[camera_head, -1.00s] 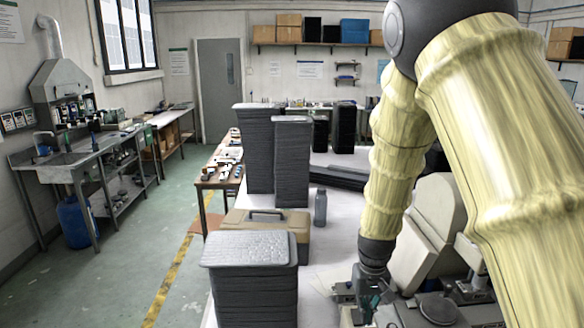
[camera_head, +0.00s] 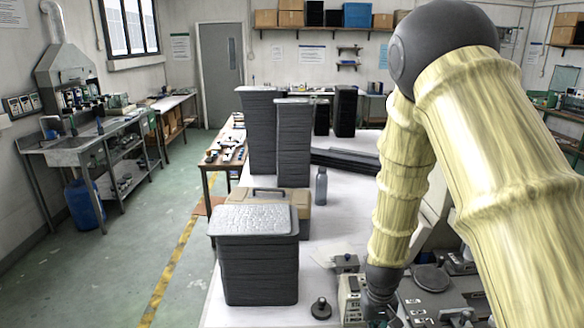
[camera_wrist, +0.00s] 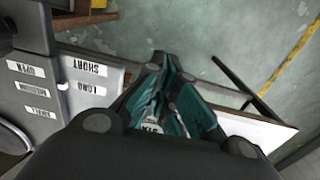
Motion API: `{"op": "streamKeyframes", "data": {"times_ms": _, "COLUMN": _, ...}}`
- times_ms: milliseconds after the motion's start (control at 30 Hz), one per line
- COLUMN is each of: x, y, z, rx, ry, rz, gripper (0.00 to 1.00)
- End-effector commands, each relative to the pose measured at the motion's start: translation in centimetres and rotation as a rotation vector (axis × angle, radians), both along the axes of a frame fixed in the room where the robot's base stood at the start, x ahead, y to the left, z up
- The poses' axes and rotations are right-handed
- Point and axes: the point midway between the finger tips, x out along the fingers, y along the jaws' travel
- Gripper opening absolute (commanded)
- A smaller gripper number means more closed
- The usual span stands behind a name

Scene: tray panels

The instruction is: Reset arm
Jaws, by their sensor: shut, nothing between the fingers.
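My gripper (camera_head: 378,314) is low at the right of the head view, at the end of my yellow-sleeved arm, over the white table (camera_head: 330,225) beside small bench equipment. In the wrist view its dark and teal fingers (camera_wrist: 165,75) are together with nothing held. The fingertips are partly cut off or hidden in the head view.
A stack of dark trays (camera_head: 257,270) stands at the table's near left, with taller stacks (camera_head: 293,150) behind. A tan toolbox (camera_head: 300,212), grey bottle (camera_head: 321,187) and black knob (camera_head: 320,308) are nearby. Grey labelled panels (camera_wrist: 85,80) show left of my gripper.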

Motion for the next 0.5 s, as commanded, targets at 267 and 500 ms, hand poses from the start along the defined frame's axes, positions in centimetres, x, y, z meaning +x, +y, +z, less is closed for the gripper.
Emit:
{"op": "streamKeyframes", "data": {"times_ms": 267, "x": -7.0, "y": -1.4, "z": -9.6, "rx": -0.023, "ry": 0.014, "rz": -0.007, "gripper": 0.0}}
{"op": "streamKeyframes", "data": {"times_ms": 500, "x": -15.1, "y": -2.1, "z": -17.0, "rx": -0.023, "ry": 0.013, "rz": -0.012, "gripper": 0.0}}
